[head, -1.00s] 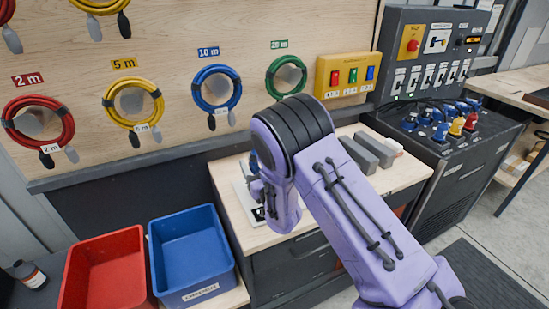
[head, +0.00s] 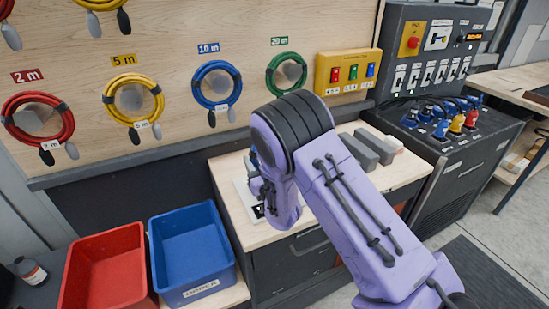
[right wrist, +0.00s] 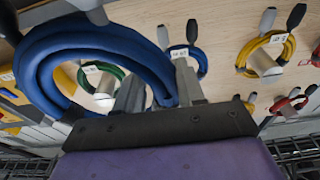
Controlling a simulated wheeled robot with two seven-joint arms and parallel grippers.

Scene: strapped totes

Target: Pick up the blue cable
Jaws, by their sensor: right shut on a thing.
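A large blue cable coil (right wrist: 95,45) fills the upper left of the right wrist view, close to the camera. My right gripper (right wrist: 160,85) is shut on this coil, with a grey finger on each side of its lower right part. In the head view my right arm hides most of the gripper, and only a little blue shows beside it. Another blue cable (head: 217,86) hangs on the wall under the 10 m sign; it also shows in the right wrist view (right wrist: 190,60). My left gripper is not in view.
Red (head: 38,120), yellow (head: 132,100) and green (head: 286,74) coils hang on the wall board. A red bin (head: 105,268) and a blue bin (head: 192,250) stand at lower left. A wooden-topped cabinet (head: 390,178) lies under my arm. A control box (head: 440,45) stands at right.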

